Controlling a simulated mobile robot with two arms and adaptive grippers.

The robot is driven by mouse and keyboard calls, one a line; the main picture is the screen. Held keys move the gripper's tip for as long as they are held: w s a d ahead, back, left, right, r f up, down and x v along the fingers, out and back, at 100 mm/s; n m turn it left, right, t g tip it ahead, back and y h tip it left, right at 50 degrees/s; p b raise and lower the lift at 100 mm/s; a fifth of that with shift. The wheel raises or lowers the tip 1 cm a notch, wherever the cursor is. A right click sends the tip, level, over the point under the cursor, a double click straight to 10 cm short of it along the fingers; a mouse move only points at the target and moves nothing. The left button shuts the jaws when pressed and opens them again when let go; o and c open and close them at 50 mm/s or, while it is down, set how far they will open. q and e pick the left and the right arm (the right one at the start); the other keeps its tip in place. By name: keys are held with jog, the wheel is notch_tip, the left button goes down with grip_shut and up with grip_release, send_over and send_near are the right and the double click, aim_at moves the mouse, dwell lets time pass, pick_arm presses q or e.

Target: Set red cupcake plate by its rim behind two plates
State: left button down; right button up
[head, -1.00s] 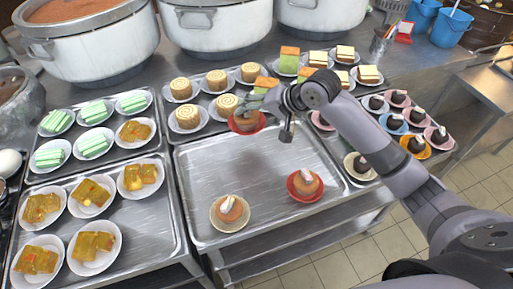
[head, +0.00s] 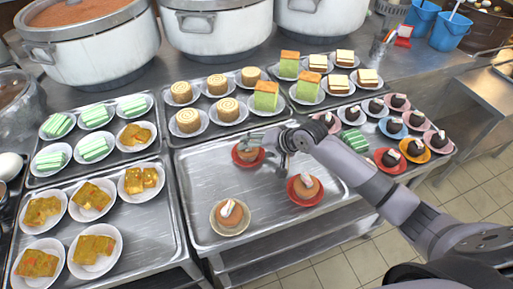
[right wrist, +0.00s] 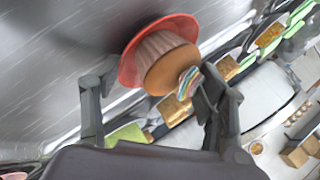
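A red plate with a cupcake (head: 248,155) sits on the bare metal tray (head: 200,170), behind two other plates. Those are a tan cupcake plate (head: 230,216) at front left and another red cupcake plate (head: 305,189) at front right. My right gripper (head: 273,148) is just right of the rear red plate, its fingers spread. In the right wrist view the red plate (right wrist: 128,62) and its cupcake (right wrist: 170,58) lie beyond the wide-apart fingers (right wrist: 155,105); the rim is not pinched. The left gripper is not in view.
Trays of green-striped cakes (head: 95,115) and yellow cakes (head: 90,196) stand left. Rolls (head: 217,84) and layered cakes (head: 266,95) are behind, dark cakes (head: 416,118) at right. Large pots (head: 217,25) line the back. The tray's front middle is free.

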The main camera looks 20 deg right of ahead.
jog(key=o, duration=0.5)
jog(key=shift+d+r, duration=0.1)
jog(key=v, duration=1.2)
